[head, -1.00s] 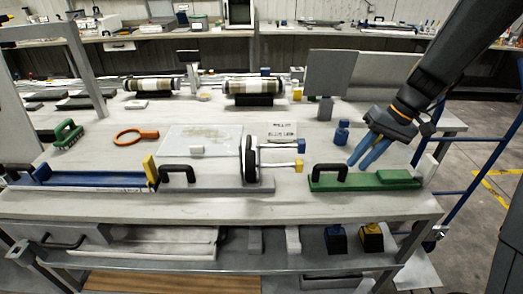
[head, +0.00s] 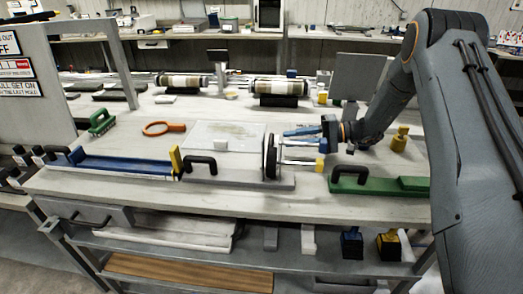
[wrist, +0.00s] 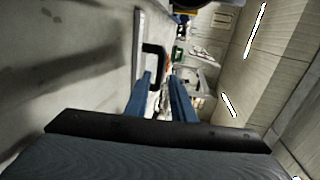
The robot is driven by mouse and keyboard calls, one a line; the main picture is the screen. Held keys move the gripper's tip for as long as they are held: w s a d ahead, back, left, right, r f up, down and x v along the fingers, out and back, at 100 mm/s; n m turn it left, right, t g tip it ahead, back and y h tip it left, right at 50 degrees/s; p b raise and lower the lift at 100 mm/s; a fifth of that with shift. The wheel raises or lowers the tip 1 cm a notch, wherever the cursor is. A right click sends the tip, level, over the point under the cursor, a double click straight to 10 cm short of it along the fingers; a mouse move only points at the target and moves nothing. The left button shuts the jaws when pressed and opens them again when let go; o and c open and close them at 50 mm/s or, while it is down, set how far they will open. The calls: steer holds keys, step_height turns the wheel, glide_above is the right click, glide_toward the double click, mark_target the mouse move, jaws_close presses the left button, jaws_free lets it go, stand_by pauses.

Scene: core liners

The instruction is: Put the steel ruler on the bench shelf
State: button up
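I cannot make out the steel ruler for certain. A thin pale strip along the front of the blue tray (head: 125,163) at the left of the bench may be it. The bench shelf (head: 180,260) runs below the bench top, with pale slabs and small boxes on it. My gripper (head: 288,133) is above the bench near the middle, its blue fingers pointing left, above the clamp's bolts. In the wrist view my gripper (wrist: 159,74) has its fingers apart with nothing seen between them. A black handle lies beyond the fingertips.
On the bench stand a grey clamp block with a black handle (head: 200,165), a green block (head: 375,185), an orange ring (head: 165,128), a green brush (head: 102,122) and core rolls (head: 280,88).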

mark_target(270, 138)
steer(key=p+x, duration=0.3)
steer(key=x, duration=0.5)
steer(key=shift+a+r+p, duration=0.1)
steer(key=shift+p, duration=0.25)
jaws_close()
